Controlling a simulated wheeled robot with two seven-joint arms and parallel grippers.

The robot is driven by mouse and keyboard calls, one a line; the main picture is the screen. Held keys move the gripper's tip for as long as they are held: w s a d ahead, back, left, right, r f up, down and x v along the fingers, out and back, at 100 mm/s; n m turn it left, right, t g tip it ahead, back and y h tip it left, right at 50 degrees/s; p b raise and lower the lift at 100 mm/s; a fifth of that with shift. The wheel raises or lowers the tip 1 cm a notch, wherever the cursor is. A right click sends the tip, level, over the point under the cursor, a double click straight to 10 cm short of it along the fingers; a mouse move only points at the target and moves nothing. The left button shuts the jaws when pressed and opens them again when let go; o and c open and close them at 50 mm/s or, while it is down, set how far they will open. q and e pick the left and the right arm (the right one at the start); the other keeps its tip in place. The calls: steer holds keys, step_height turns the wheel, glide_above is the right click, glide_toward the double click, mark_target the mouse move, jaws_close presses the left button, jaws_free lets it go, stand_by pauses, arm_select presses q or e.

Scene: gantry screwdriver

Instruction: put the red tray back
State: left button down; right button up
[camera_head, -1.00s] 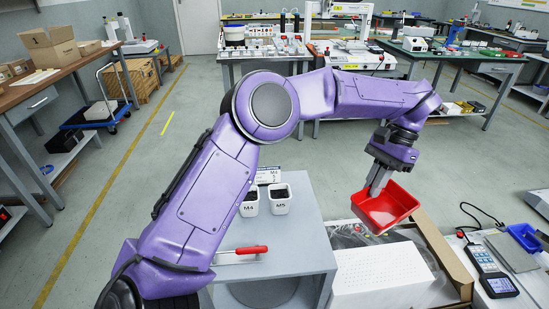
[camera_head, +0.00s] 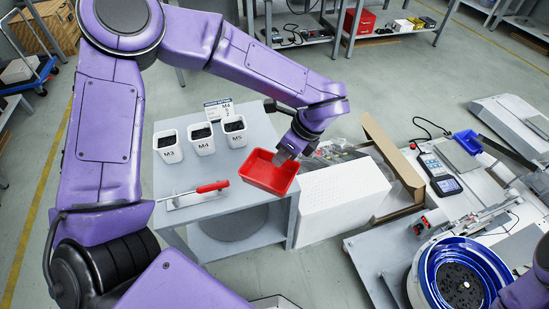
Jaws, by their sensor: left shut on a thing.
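The red tray (camera_head: 268,173) is an empty-looking open box at the right side of the small grey table. My left gripper (camera_head: 283,158) reaches down from above and is shut on the tray's far right rim. The tray is slightly tilted and overlaps the table's right edge; I cannot tell whether it touches the surface. The grey table (camera_head: 258,135) also holds three white cups, M3 (camera_head: 168,148), M4 (camera_head: 202,140) and M5 (camera_head: 235,133), with dark contents. A small part of my right arm shows at the bottom right; its gripper is out of view.
A red-handled tool (camera_head: 205,189) lies at the table's front. A white box (camera_head: 335,200) and an open carton (camera_head: 395,165) stand right of the table. A blue round feeder (camera_head: 460,275) and a handheld meter (camera_head: 440,175) are at the right.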

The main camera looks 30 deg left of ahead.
arm_select(q)
steer(key=w+a+f, duration=0.1)
steer(key=f, duration=0.1)
steer(key=w+a+f, duration=0.2)
steer(key=w+a+f+b, duration=0.1)
steer(key=w+f, duration=0.1)
steer(key=shift+a+f, duration=0.15)
steer(key=shift+a, duration=0.05)
steer(key=f, duration=0.3)
steer(key=shift+w+a+f, duration=0.2)
steer(key=shift+w+f, duration=0.1)
steer(key=shift+f, duration=0.1)
steer(key=shift+s+b, duration=0.1)
steer(key=shift+b, duration=0.2)
steer(key=shift+f, duration=0.15)
steer(key=c, duration=1.3)
jaws_free()
